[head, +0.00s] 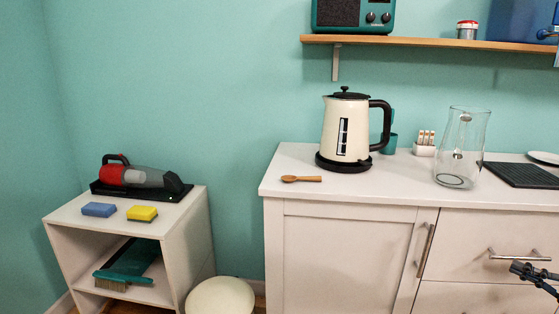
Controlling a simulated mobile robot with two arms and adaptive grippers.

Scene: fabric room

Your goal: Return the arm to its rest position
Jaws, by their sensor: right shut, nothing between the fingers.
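My right gripper (523,269) shows at the lower right edge, dark and small, in front of the white drawers. It is shut and holds nothing. It is just below the upper drawer's metal handle (519,255) in the picture; I cannot tell whether they touch. Most of the right arm is cut off by the frame's edge. My left gripper is out of view.
The white counter (300,160) holds a cream kettle (345,128), a wooden spoon (301,179) and a glass pitcher (462,150). A low white shelf unit (180,220) with sponges stands left, and a round stool (220,297) between. A wall shelf (430,42) hangs above.

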